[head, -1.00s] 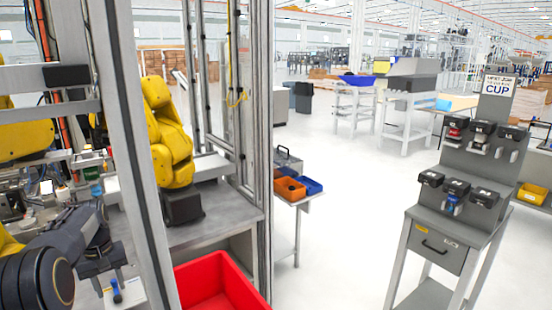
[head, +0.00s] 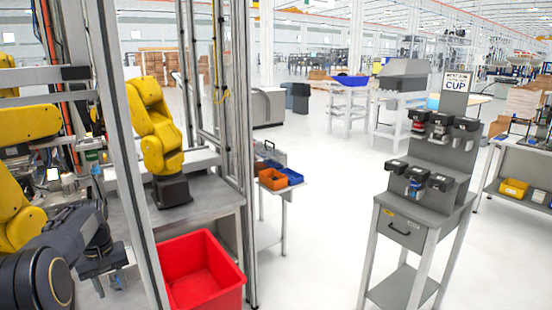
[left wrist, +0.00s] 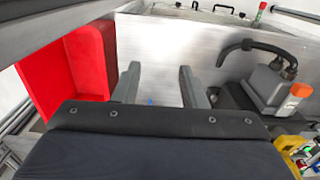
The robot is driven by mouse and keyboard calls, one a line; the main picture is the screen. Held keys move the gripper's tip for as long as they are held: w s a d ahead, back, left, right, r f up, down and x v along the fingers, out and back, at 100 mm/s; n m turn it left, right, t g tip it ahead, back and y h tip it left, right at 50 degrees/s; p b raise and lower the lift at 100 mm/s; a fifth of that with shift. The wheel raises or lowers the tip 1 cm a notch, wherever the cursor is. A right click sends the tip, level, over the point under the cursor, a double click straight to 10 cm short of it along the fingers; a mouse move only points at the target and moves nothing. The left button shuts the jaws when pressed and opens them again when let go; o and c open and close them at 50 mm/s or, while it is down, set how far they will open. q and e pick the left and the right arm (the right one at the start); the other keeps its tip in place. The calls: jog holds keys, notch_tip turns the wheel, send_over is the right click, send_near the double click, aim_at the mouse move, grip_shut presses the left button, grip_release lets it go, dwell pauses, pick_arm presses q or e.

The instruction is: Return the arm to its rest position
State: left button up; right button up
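My left arm comes in at the lower left of the head view, with its dark left gripper (head: 112,280) low beside the frame post. The left wrist view shows the two grey fingers of the gripper (left wrist: 160,85) apart, with a clear gap between them. A small blue spot (left wrist: 150,101) shows low in that gap; I cannot tell what it is. No object is visibly gripped. My right arm and right gripper are in neither view.
A red bin (head: 240,283) stands right of the post; it shows at the left in the wrist view (left wrist: 92,60). A yellow robot arm (head: 155,125) stands behind the post. A grey cup stand (head: 405,228) is at right.

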pick_arm(q)
jog(key=s+d+r+m+t+h, duration=0.1)
jog(key=s+d+r+m+t, duration=0.1)
jog(key=s+d+r, duration=0.35)
jog(key=s+d+r+m+t+h, duration=0.1)
jog(key=s+d+r+h, duration=0.1)
jog(key=s+d, duration=0.55)
jog(key=s+d+f+m+t, duration=0.1)
jog(key=s+d+f, duration=0.1)
jog(key=s+d, duration=0.4)
jog(key=s+d+f+m+t, duration=0.1)
jog(key=s+d+f+m, duration=0.1)
jog(key=s+d, duration=0.5)
jog(key=shift+s+f+m+h, duration=0.3)
jog(key=shift+s, duration=0.35)
